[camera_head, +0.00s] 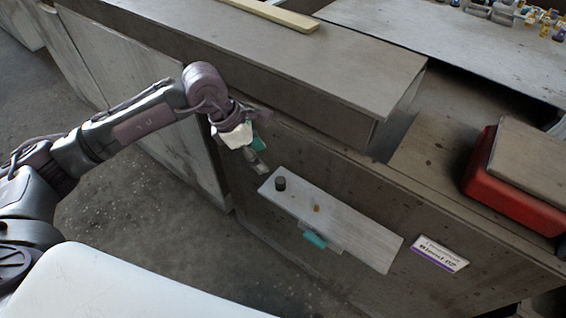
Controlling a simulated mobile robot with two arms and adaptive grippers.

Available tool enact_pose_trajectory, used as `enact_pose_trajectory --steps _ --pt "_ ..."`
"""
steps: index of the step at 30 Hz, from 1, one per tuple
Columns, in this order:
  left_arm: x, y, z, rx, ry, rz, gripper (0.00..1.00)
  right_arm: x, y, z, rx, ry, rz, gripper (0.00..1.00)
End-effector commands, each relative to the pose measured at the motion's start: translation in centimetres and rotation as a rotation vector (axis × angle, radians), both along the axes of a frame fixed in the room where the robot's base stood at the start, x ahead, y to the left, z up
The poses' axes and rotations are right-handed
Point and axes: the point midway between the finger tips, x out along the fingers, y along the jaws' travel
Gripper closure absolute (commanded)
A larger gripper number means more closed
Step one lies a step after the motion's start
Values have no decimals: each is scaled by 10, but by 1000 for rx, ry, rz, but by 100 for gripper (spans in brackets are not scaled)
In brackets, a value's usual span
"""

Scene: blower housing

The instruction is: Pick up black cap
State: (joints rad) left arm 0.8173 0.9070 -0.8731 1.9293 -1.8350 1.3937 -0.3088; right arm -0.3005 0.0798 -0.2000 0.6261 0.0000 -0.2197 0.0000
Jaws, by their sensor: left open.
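The black cap (281,184) is a small dark cylinder standing upright near the left end of a light grey plate (360,239). My left gripper (257,165) is just above and to the left of the cap, pointing down toward the plate. It is open, and nothing shows between its fingers. It looks apart from the cap. My right gripper does not show.
A small amber piece (316,208) lies on the plate, and a teal piece (315,240) sits at its front edge. A white label (440,253) is to the right. A red box (512,190) stands farther right. A raised grey ledge (270,55) runs behind my left gripper.

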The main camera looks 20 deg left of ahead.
Motion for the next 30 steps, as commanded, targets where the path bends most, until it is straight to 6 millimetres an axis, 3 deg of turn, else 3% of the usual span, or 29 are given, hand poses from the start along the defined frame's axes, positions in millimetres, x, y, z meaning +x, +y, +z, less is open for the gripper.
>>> enact_pose_trajectory --steps 12,20,30 --pt "13 -22 -64 10 -2 1 40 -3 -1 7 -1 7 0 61" --pt "17 -28 -83 10 -3 2 40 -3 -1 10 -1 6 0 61" --pt "28 -39 -125 9 -2 2 40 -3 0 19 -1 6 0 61"
